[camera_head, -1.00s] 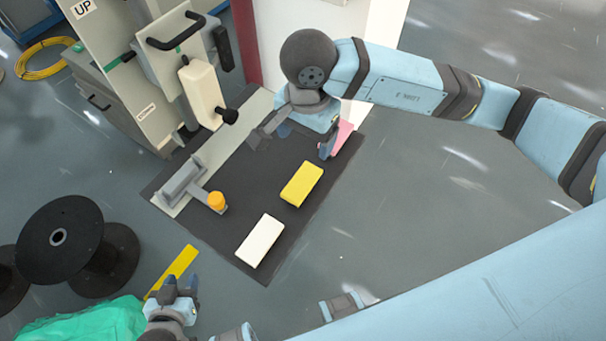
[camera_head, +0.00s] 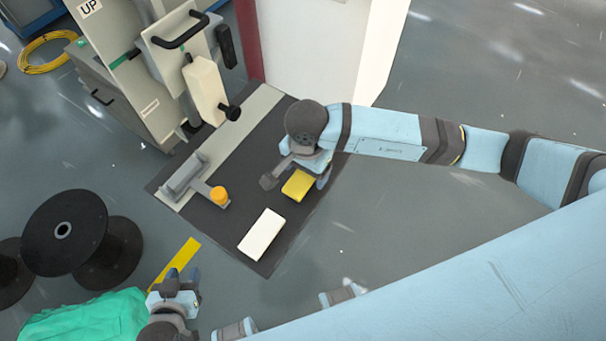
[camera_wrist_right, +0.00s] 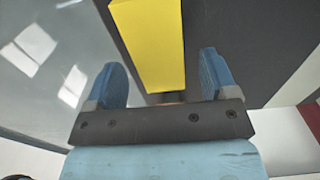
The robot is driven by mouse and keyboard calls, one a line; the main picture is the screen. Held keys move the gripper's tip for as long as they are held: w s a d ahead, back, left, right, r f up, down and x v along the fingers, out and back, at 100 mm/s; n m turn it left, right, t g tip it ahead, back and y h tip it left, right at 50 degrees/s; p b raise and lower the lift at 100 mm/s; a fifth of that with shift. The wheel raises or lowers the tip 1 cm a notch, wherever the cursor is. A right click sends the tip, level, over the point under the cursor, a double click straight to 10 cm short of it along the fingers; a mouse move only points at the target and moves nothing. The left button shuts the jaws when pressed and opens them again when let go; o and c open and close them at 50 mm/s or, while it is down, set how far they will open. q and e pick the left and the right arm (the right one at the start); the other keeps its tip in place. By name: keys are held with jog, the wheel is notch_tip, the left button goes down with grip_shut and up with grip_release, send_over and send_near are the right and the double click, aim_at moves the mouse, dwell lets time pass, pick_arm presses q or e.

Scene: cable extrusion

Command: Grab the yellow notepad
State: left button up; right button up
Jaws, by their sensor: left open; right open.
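The yellow notepad (camera_head: 298,186) lies on the dark mat (camera_head: 240,232), partly covered by my right gripper in the head view. My right gripper (camera_head: 296,182) is open, with its fingers on either side of the notepad's near end as seen from above. In the right wrist view the notepad (camera_wrist_right: 150,45) shows ahead, between and beyond the two blue fingers of the right gripper (camera_wrist_right: 158,75). I cannot tell its exact height above the notepad. My left gripper (camera_head: 178,278) is open and empty at the lower left, near a yellow floor strip.
A white block (camera_head: 261,235) lies on the mat beside the notepad. A grey fixture with an orange knob (camera_head: 218,196) stands to the left. A machine (camera_head: 150,80), a black cable spool (camera_head: 75,235) and green cloth (camera_head: 85,318) are further left.

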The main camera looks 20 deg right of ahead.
jog(key=shift+f, duration=0.35)
jog(key=c, duration=1)
jog(key=shift+r, duration=0.1)
